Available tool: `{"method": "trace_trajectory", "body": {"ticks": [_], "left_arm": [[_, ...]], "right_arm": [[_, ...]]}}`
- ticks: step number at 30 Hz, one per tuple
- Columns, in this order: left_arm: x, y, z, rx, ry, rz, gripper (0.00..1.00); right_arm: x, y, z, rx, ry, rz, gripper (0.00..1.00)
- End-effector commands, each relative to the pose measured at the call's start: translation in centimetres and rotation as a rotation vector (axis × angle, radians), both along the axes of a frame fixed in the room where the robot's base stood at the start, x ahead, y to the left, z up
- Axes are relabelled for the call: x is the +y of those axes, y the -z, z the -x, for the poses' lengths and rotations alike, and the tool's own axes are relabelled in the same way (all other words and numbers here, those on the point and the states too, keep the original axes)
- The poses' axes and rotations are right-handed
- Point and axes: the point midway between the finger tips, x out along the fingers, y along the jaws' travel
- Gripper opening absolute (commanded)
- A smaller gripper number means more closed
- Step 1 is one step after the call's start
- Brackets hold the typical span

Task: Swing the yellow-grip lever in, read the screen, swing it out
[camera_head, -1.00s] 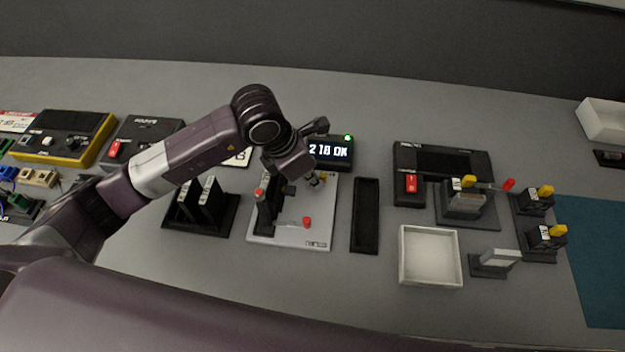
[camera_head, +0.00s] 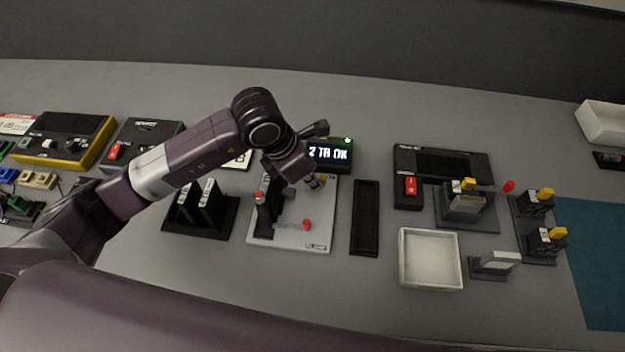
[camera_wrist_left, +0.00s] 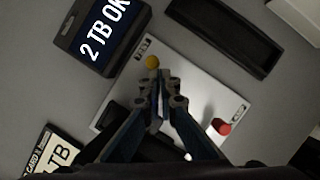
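The yellow-grip lever is on a light grey board (camera_head: 290,235); its round yellow grip (camera_wrist_left: 152,62) shows in the left wrist view, just beyond my left fingertips. In the head view the grip is mostly hidden by my gripper. My left gripper (camera_wrist_left: 163,82) points down over the board, with its fingertips drawn together beside the grip; I see no clear hold on it. It also shows in the head view (camera_head: 317,182). The screen (camera_head: 330,153) behind the board reads "2 TB OK" with a green light; the same text shows in the left wrist view (camera_wrist_left: 103,32). My right gripper is out of view.
A red-tipped lever (camera_head: 306,224) and an upright black part (camera_head: 262,212) are on the same board. A black slotted holder (camera_head: 200,215) stands left. A long black tray (camera_head: 365,217) and a white tray (camera_head: 430,258) lie right, with more yellow-tipped devices beyond.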

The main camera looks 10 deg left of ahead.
Motion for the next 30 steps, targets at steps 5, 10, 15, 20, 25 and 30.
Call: {"method": "trace_trajectory", "body": {"ticks": [5,10,15,20,25,30], "left_arm": [[-0.5,-0.3,-0.1,-0.007,0.005,0.012,0.00],[-0.4,-0.3,-0.1,-0.008,0.005,0.012,0.00],[0.2,-0.2,0.1,-0.008,0.004,0.010,0.00],[1.1,-0.2,0.4,-0.007,0.003,0.007,0.00],[1.3,-0.1,0.5,-0.004,0.001,0.006,0.00],[1.4,-0.1,0.5,-0.003,0.001,0.004,0.00]], "right_arm": [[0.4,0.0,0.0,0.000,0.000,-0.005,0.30],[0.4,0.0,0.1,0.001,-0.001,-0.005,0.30],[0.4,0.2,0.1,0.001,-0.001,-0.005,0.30],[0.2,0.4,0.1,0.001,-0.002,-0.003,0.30],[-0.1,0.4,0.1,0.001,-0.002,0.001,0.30],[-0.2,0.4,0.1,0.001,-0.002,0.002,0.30]]}}
